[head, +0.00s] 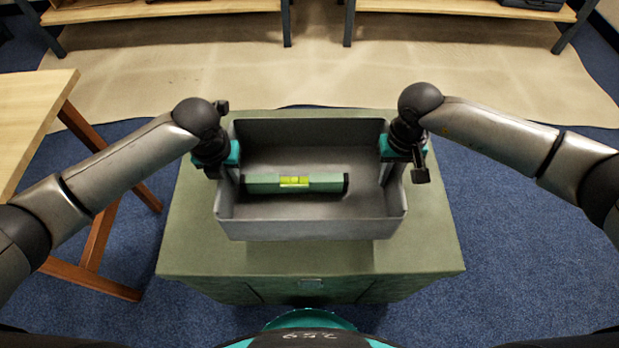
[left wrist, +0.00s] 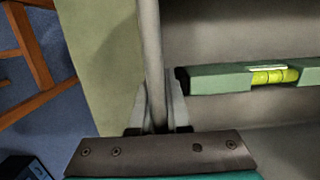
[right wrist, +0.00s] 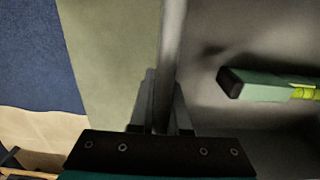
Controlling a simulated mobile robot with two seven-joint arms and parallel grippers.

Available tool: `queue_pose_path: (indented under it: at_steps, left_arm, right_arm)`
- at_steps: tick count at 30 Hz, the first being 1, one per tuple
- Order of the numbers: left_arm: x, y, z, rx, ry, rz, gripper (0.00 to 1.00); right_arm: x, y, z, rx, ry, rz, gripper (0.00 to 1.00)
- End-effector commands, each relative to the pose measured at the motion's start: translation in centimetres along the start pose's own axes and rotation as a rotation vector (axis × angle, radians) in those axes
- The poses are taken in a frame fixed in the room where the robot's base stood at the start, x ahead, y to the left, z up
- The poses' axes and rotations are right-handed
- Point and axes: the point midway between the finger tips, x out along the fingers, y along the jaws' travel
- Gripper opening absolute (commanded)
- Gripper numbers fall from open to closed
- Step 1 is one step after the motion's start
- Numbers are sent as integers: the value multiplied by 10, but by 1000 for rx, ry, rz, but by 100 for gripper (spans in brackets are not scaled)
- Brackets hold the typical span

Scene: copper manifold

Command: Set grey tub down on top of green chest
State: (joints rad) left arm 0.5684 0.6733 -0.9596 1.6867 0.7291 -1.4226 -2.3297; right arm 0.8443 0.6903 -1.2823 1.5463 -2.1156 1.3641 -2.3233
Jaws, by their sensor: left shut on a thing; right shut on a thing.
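The grey tub (head: 310,228) is an open rectangular box with a green spirit level (head: 262,184) lying inside it. It is over the top of the green chest (head: 420,247), roughly centred; a shadow shows on the lid in front of it, and I cannot tell whether it touches. My left gripper (head: 230,175) is shut on the tub's left wall, which also shows between its fingers in the left wrist view (left wrist: 158,115). My right gripper (head: 397,165) is shut on the right wall, seen between its fingers in the right wrist view (right wrist: 163,115).
A wooden table (head: 28,105) with brown legs stands at the left. Shelving (head: 165,10) is at the back, beyond a beige mat (head: 330,75). Blue carpet (head: 530,240) is clear to the right of the chest.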

Motion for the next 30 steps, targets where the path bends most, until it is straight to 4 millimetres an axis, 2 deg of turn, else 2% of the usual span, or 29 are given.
queue_pose_path:
  at_steps: [11, 30]
  left_arm:
    - [1, 0, 1, 0, -3, -1, 0]
    - [24, 0, -3, 0, -3, -1, 0]
  right_arm:
    - [1, 0, -1, 0, 2, -1, 0]
    - [24, 0, -1, 0, 2, -1, 0]
